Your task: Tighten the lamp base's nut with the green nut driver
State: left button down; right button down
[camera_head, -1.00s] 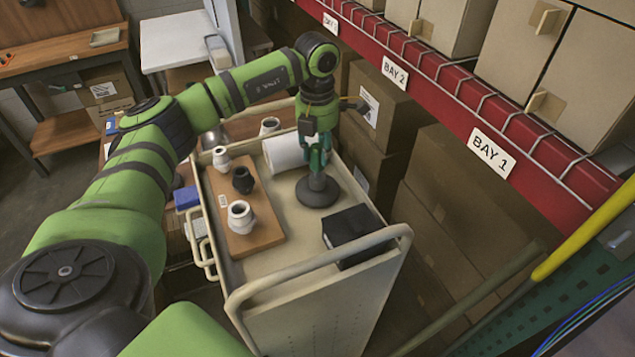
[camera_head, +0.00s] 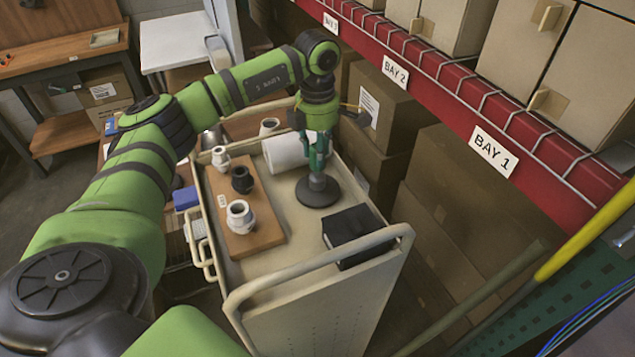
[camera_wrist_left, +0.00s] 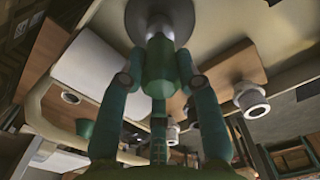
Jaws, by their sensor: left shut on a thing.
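The lamp base (camera_head: 318,194) is a dark round disc with a short upright stem, standing flat on the cart's top; its disc also shows at the top of the left wrist view (camera_wrist_left: 133,20). My left gripper (camera_head: 317,158) is straight above it, pointing down. In the left wrist view its fingers are shut around the green nut driver (camera_wrist_left: 159,72), whose end sits at the base's stem. The nut is hidden at the driver's end, so I cannot tell how it is seated. My right gripper is not in view.
The cream cart (camera_head: 290,255) has a raised rail. Cardboard boxes and the red shelf (camera_head: 452,83) border the right.

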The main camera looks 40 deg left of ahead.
pick_arm(q)
jog(key=shift+n, duration=0.4)
jog(key=shift+r, duration=0.15)
jog(key=shift+r+p, duration=1.3)
jog(key=shift+r, duration=0.25)
jog(key=shift+r+p, duration=1.45)
jog(key=shift+r, duration=0.6)
